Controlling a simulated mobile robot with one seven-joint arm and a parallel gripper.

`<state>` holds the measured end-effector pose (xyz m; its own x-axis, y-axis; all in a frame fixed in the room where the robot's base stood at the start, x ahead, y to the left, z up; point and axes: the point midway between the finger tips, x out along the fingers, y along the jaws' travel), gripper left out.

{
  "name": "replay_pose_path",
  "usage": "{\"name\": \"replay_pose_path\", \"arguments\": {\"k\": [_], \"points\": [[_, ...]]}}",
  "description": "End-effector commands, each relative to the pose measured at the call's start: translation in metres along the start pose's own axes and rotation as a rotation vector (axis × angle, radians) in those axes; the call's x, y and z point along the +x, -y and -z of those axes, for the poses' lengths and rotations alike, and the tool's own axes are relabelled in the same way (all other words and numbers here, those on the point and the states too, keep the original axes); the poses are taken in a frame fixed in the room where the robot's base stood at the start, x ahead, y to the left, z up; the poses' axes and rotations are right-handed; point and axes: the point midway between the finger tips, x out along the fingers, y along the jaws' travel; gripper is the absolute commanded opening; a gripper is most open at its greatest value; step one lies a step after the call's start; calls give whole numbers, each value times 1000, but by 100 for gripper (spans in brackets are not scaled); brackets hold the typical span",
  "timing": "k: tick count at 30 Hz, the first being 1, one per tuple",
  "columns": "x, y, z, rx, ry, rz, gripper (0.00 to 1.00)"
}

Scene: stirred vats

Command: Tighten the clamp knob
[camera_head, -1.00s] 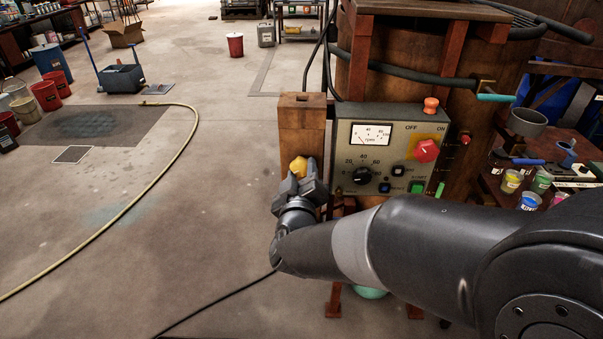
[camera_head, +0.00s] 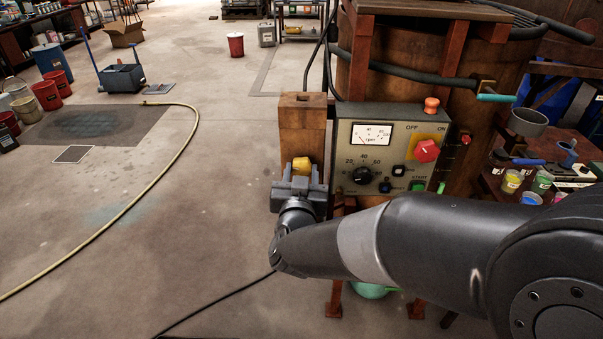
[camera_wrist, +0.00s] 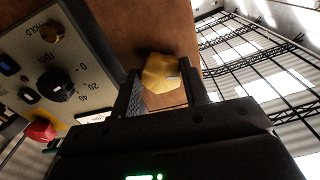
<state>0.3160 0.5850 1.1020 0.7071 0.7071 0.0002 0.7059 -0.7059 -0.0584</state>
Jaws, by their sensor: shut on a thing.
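The clamp knob is a yellow lobed knob (camera_head: 301,166) on the front of a rusty brown upright block (camera_head: 302,130), left of the control panel. My gripper (camera_head: 300,176) is shut on the knob, with one finger on each side of it. In the wrist view the knob (camera_wrist: 161,73) sits between the two dark fingers, and a pale mark shows on its face. The lower part of the knob is hidden by my gripper in the head view.
A grey control panel (camera_head: 353,143) with a meter, dials and a red switch (camera_head: 427,151) stands close at the right. Behind it is a large brown vat (camera_head: 400,90). A yellow hose (camera_head: 181,150) lies on the open floor at left.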

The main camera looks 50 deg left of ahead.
Motion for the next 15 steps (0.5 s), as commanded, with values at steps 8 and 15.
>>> {"name": "replay_pose_path", "arguments": {"k": [8,15], "points": [[0,0,-1,263,2,-1,18],[0,1,-1,490,2,-1,18]]}}
